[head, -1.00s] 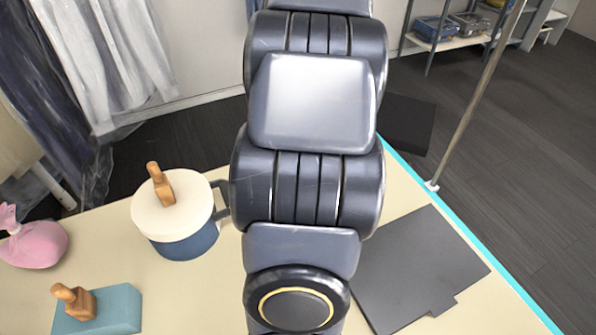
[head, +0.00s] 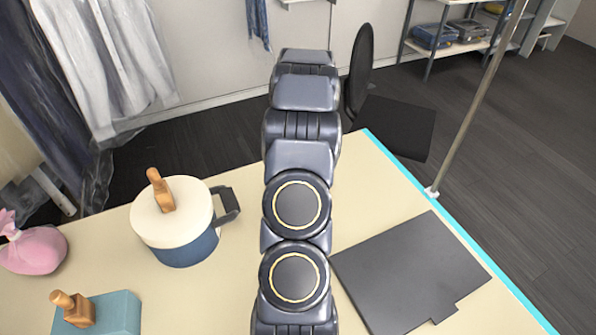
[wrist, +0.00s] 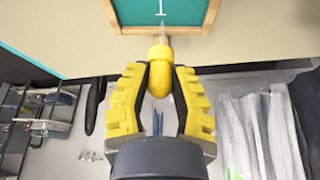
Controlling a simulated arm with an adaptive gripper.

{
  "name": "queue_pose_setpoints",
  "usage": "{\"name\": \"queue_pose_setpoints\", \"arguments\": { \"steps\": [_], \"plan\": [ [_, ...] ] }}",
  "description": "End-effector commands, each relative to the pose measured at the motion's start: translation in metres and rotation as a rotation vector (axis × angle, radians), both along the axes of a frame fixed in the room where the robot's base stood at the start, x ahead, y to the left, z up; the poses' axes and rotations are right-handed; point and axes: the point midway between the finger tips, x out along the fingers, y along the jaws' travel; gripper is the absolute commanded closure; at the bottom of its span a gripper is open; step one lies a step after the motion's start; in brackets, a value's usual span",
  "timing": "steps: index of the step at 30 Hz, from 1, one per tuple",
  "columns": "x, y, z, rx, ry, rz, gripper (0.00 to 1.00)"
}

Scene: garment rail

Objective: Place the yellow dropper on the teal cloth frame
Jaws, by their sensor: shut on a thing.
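The yellow dropper (wrist: 160,76) is between the two yellow fingers of my gripper (wrist: 160,88) in the wrist view. The fingers are shut on its rounded bulb. Its orange-brown collar and thin clear tip point to the top of the picture. The teal cloth frame (wrist: 128,28), teal cloth in a wooden border, is at the top of that view. The dropper's tip overlaps the frame's near border and cloth; I cannot tell whether it touches. My gripper, the dropper and the frame are not seen in the head view, where my arm crosses the middle.
On the beige table are a blue-and-white pot (head: 188,238), a teal block with a wooden handle (head: 118,312), a pink pouch (head: 35,250) and a dark flat panel (head: 410,275). A metal pole (head: 470,115) stands at the right edge. A black chair (head: 395,125) is behind.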

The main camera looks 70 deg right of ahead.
Motion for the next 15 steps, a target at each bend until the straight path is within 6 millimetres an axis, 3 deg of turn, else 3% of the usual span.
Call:
{"name": "queue_pose_setpoints", "arguments": {
  "steps": [6, 15],
  "plan": [
    [0.0, 0.001, -0.03, 0.004, 0.001, 0.001, 0.94],
    [0.0, 0.001, -0.031, 0.001, 0.001, 0.001, 0.94]
  ]
}}
